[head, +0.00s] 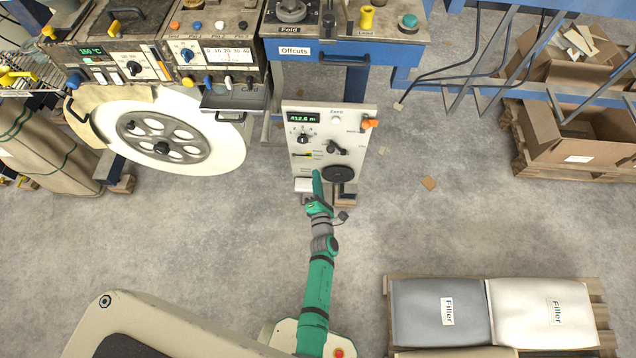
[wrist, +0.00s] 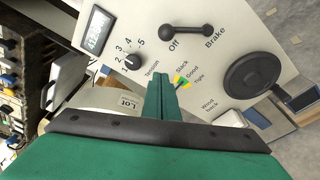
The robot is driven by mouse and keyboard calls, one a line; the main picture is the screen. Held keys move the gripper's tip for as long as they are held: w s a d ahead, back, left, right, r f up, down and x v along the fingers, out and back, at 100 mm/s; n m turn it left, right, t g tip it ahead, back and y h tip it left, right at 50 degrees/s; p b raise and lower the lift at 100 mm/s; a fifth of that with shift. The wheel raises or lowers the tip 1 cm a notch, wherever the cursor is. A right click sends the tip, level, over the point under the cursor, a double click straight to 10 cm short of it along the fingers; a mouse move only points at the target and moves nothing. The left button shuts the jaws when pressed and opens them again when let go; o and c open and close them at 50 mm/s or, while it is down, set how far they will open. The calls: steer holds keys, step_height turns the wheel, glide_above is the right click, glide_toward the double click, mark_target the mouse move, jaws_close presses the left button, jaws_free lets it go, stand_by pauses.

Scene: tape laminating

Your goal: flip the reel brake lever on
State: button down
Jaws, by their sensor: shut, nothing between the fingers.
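The white control panel (head: 353,120) stands upright below the blue bench. Its brake lever (wrist: 187,29) is a black bar with rounded ends, between the printed words "Off" and "Brake". It also shows in the head view (head: 338,149); I cannot tell which end is the pivot. My gripper (wrist: 160,88) has its green fingers together, with nothing between them. In the head view my gripper (head: 317,178) is at the panel's lower left, below the lever. In the wrist view the fingertips are below and left of the lever, apart from it, beside the tension gauge (wrist: 182,82).
A black round handwheel (wrist: 254,77) is right of the fingers, and a tension knob (wrist: 133,62) is upper left. An orange handle (head: 370,123) sticks out at the panel's right edge. A large white reel (head: 215,135) stands left. Floor right of the panel is mostly clear.

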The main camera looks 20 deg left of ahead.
steer(key=w+r, duration=0.1)
steer(key=w, duration=0.6)
steer(key=shift+w+d, duration=0.2)
steer(key=shift+d, duration=0.05)
steer(key=shift+r, duration=0.15)
steer(key=shift+a, duration=0.2)
